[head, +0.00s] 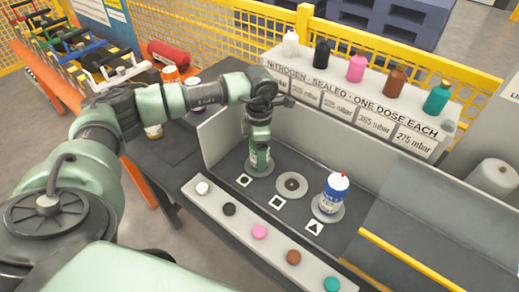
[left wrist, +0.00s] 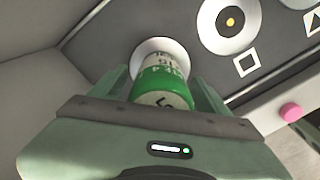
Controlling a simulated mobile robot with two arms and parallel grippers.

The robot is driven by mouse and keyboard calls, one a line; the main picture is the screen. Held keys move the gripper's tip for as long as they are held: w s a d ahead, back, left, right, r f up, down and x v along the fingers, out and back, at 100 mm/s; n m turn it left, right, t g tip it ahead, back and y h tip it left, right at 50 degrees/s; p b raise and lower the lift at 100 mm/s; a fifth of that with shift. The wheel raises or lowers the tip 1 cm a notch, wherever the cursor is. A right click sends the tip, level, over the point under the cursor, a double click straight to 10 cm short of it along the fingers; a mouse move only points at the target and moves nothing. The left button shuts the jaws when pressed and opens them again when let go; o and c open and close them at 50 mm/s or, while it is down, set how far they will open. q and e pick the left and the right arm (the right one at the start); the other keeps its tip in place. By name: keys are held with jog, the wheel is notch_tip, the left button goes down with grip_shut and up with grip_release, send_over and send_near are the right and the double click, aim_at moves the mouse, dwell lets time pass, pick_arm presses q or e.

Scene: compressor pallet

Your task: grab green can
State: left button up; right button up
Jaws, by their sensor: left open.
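The green can (left wrist: 162,88), green with white bands and dark lettering, stands on a pale round disc (left wrist: 160,48) at the left end of the dark tray. In the head view the green can (head: 260,160) shows just below my left gripper (head: 260,148). My left gripper is open, pointing down, with a finger on either side of the can in the left wrist view (left wrist: 162,84). I cannot tell whether the fingers touch it. My right gripper is not in view.
A blue and white can (head: 331,194) stands on the right disc; the middle disc (head: 291,185) is empty. Colored buttons line the front ledge (head: 243,232). Several bottles stand on the white shelf (head: 375,98) behind. A grey wall (head: 222,130) rises close left of the can.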

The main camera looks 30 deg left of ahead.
pick_arm(q)
grip_shut()
jog(key=shift+w, duration=0.1)
